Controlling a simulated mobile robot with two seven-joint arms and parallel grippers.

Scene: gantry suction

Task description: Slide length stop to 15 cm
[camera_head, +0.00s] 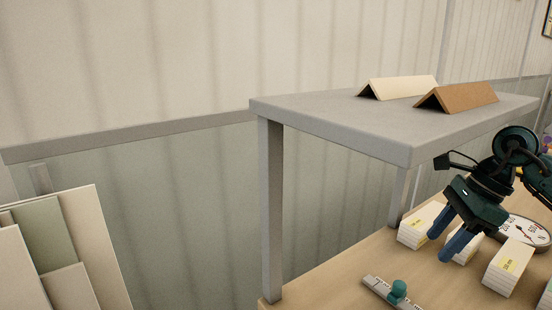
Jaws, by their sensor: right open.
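A teal knob (398,289), which looks like the length stop, sits on a grey marked rail (377,287) at the bottom of the view. The rail runs out of the frame, and its marks are too small to read. My right gripper (440,246) is above the wooden table, up and to the right of the knob and apart from it. Its two blue fingers are open and point down left, with nothing seen between them. My left gripper is not in view.
White labelled blocks (509,267) stand on the wooden table (345,264) around my right gripper, with a round dial (524,231) behind. A grey raised shelf (330,112) carries a cream (402,87) and a brown angled piece (462,97). Panels (85,225) lean at left.

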